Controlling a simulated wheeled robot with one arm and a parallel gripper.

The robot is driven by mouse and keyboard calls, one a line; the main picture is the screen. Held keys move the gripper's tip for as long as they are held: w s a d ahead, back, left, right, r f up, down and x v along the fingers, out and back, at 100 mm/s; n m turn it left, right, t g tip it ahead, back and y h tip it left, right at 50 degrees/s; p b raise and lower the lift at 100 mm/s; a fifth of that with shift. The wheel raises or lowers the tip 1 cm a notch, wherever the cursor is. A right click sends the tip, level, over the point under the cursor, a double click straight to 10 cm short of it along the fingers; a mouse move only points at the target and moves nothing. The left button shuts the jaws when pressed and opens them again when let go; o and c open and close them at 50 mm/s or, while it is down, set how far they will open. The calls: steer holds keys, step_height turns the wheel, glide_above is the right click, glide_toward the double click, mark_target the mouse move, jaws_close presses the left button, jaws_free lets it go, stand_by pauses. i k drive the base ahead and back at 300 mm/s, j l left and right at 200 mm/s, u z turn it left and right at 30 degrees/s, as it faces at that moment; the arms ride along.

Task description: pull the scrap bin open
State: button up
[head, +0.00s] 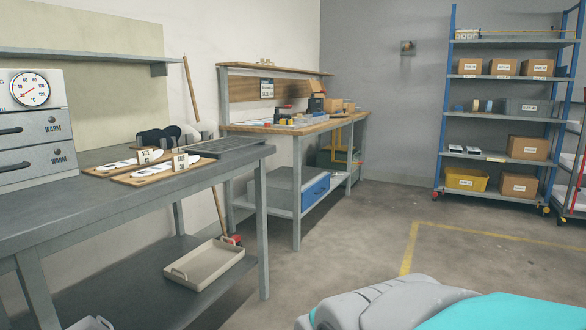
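No bin in the head view carries a label I can read as scrap. A blue-fronted drawer (315,190) sits in a grey housing on the low shelf of the far wooden-topped bench (298,128). It looks shut, and it could be the scrap bin, but I cannot tell for sure. Below the near grey bench, a beige open tray (208,272) with handles lies on the lower shelf. My gripper is not in view. A grey and teal part at the bottom right is probably my own body.
The near grey bench (60,215) fills the left and bears a WARM drawer unit (32,135) and insole boards. A broom leans between the benches. A blue-post shelf rack (503,84) stands at the back right. Open floor with yellow tape lies in the middle.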

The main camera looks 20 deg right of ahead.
mark_target(324, 156)
steer(key=i+l+z, duration=0.2)
steer(key=i+z, duration=0.65)
steer(key=i+l+z, duration=0.35)
steer(key=i, duration=0.7)
steer(key=i+j+z, duration=0.2)
steer(key=i+z, duration=0.2)
steer(key=i, duration=0.65)
steer(key=i+l+u, duration=0.1)
steer(key=i, duration=2)
steer(key=i+u, duration=0.2)
steer(key=i, duration=0.5)
steer(key=i+u, duration=0.2)
steer(key=i, duration=0.5)
steer(key=i+l+u, duration=0.2)
steer(key=i, duration=0.5)
steer(key=i+u, duration=0.45)
steer(key=i, duration=1.4)
steer(key=i+j, duration=0.15)
steer(key=j, duration=0.2)
